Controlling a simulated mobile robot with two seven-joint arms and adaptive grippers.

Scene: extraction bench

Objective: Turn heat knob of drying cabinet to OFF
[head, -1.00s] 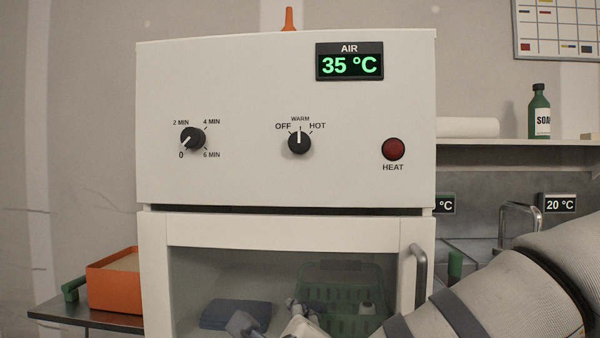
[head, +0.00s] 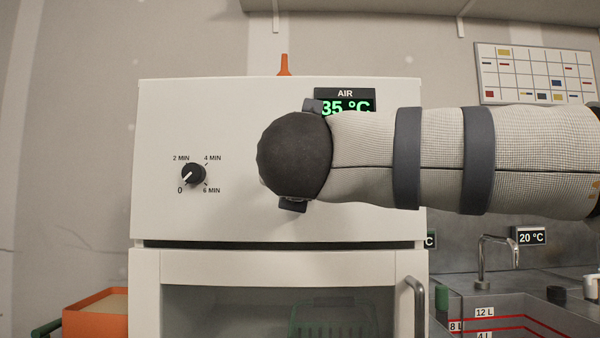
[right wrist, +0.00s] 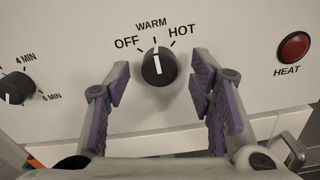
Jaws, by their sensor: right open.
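The drying cabinet (head: 160,110) stands ahead, its white panel facing me. The heat knob (right wrist: 159,67) is black, with its white pointer line up at WARM, between OFF and HOT, in the right wrist view. My right gripper (right wrist: 160,75) is open, with one purple-padded finger on each side of the knob in the picture. A gap shows between each finger and the knob, and I see no contact. In the head view my right arm hides the knob and its own fingers. My left gripper is not in view.
The timer knob (head: 193,174) is on the panel's left, and the red HEAT lamp (right wrist: 294,47) is to the heat knob's right. The AIR display (head: 345,103) is partly covered. The cabinet door (head: 280,268) is below. A sink (head: 500,315) is at right.

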